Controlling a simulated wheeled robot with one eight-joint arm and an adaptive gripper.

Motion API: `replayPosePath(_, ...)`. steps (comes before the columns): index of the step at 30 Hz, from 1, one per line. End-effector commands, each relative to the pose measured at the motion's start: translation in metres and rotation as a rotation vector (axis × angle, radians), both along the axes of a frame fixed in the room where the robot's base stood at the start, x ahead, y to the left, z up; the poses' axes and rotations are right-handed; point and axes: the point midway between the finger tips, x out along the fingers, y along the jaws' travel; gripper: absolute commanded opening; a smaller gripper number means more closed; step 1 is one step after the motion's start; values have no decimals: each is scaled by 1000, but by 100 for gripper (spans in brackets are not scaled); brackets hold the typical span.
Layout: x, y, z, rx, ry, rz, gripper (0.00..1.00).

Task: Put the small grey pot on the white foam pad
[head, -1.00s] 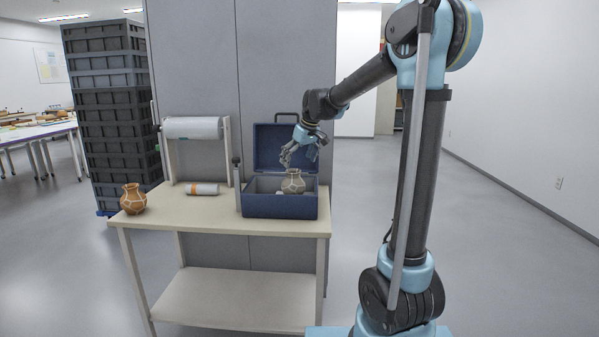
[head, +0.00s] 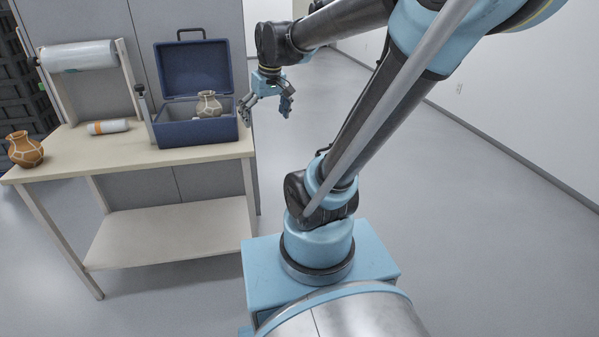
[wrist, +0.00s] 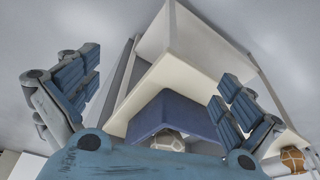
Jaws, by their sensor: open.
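The small grey pot (head: 209,104), with pale lines over its body, stands upright in the open blue box (head: 200,132) on the table. In the wrist view the grey pot (wrist: 168,140) shows only partly, beside the blue box (wrist: 177,108) wall and above my gripper's body. My gripper (head: 265,110) is open and empty, in the air just right of the box. In the wrist view its two fingers (wrist: 154,103) are spread wide apart. I cannot make out a white foam pad for certain; the inside of the box is mostly hidden by its front wall.
On the table (head: 110,160) are a brown pot (head: 25,150) at the left, a white roll with an orange band (head: 108,127) and a film roll on a stand (head: 78,56). The box lid (head: 195,68) stands raised behind.

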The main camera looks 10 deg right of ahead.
Motion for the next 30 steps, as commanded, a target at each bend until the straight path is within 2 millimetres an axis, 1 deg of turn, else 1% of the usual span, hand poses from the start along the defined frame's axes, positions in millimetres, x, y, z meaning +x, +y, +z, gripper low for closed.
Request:
replayPosePath(1,-17,-8,-10,-3,7,-27,100)
replayPosePath(3,-37,-17,-23,-8,15,-66,100)
replayPosePath(5,-55,-25,-35,-12,22,-100,100)
replayPosePath(9,-93,-40,-65,-21,41,-178,100)
replayPosePath(12,-116,-49,-85,-27,51,-229,100)
replayPosePath(15,-134,-55,-102,-32,60,-268,100)
replayPosePath(16,-138,-64,-106,-33,63,-277,100)
replayPosePath(18,-145,-73,-113,-36,65,-293,100)
replayPosePath(22,-150,-75,-119,-37,68,-308,100)
replayPosePath(30,-150,-74,-119,-37,68,-309,100)
